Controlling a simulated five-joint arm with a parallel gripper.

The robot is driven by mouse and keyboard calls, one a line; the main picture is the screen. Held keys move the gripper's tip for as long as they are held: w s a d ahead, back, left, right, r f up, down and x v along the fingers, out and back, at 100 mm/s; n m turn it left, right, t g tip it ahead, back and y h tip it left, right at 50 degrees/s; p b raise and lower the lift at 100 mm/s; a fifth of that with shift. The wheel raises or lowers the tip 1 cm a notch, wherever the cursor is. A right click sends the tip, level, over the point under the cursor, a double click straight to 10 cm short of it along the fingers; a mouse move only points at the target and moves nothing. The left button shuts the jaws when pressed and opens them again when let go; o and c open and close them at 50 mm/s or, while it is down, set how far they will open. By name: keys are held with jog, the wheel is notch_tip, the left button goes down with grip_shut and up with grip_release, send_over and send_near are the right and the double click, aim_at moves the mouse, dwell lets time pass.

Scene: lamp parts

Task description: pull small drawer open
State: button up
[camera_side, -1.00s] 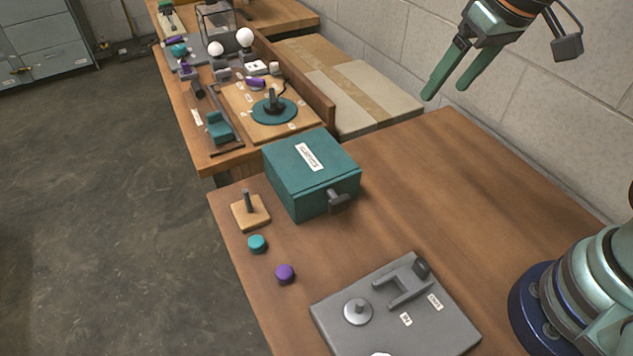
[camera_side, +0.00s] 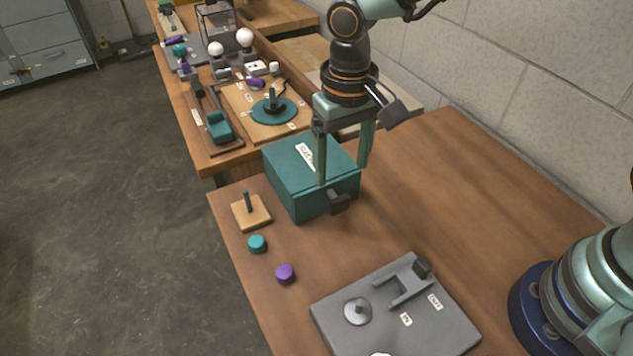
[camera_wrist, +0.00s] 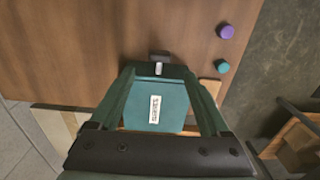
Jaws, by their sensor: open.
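The small drawer is a teal box (camera_side: 290,180) with a white label on top, standing on the wooden table. Its dark handle (camera_side: 339,201) sticks out of the front face, and the drawer looks shut. The box also shows in the wrist view (camera_wrist: 156,105), with the handle (camera_wrist: 159,57) beyond it. My gripper (camera_side: 342,174) points down over the box near its front end. Its two green fingers are open with nothing between them. In the wrist view the fingers (camera_wrist: 158,85) appear on either side of the box. The handle is clear of the fingers.
A wooden base with a peg (camera_side: 250,212), a teal disc (camera_side: 257,244) and a purple disc (camera_side: 285,274) lie left of the box. A grey fixture plate (camera_side: 395,310) is in front. The table right of the box is clear.

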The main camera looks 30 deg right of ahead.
aim_at(340, 199)
notch_tip(340, 199, down, 9)
jog(key=shift+r, duration=0.1)
jog(key=shift+c, duration=0.3)
grip_shut()
dwell(1.4)
